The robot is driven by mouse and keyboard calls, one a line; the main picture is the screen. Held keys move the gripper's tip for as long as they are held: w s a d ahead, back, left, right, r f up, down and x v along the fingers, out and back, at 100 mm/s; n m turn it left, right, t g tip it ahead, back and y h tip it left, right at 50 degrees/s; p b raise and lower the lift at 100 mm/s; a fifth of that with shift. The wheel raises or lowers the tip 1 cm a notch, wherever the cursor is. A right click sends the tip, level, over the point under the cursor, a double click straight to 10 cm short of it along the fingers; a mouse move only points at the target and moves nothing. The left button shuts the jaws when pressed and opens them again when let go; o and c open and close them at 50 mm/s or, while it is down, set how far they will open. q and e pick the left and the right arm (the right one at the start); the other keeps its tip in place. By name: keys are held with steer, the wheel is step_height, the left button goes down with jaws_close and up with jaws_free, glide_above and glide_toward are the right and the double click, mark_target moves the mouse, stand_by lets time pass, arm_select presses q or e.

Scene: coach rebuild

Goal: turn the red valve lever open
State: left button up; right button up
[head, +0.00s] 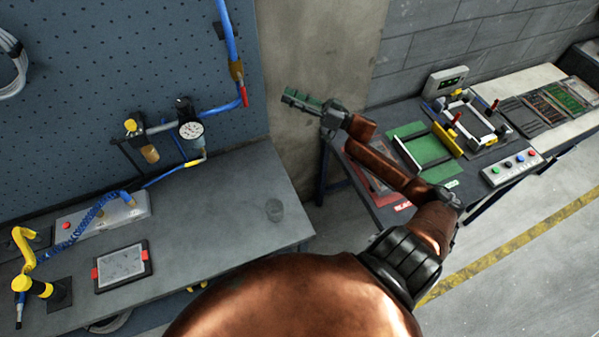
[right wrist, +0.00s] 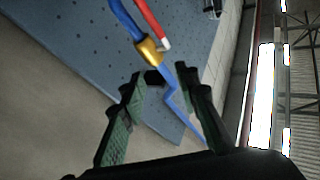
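The red valve lever (head: 244,96) is on the blue pipe at the pegboard, just below the brass valve body (head: 236,70). In the head view it points down, roughly along the pipe. In the right wrist view the red lever (right wrist: 152,20) and the brass body (right wrist: 149,51) show beyond the fingertips. My right gripper (head: 290,98) is to the right of the lever in the head view, apart from it. The right wrist view shows its green-padded fingers (right wrist: 160,80) spread with nothing held between them. My left gripper is not in view.
A pressure gauge (head: 191,130) and blue piping run along the pegboard (head: 110,70), left of the lever. A second workbench with fixtures (head: 425,150) stands at right.

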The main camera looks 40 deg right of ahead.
step_height(320, 180, down, 14)
steer(key=a+m+h, duration=0.3)
steer(key=m+h, duration=0.1)
steer(key=h, duration=0.5)
steer(key=s+a+f+g+h, duration=0.1)
steer(key=s+f+g+h, duration=0.1)
steer(key=s+f, duration=0.2)
steer(key=s+a+f+m+g+h, duration=0.1)
steer(key=s+f+g+h, duration=0.1)
steer(key=s+f, duration=0.3)
steer(key=shift+s+a+f+g+h, duration=0.3)
steer(key=shift+f+g, duration=0.5)
steer(key=shift+f, duration=1.1)
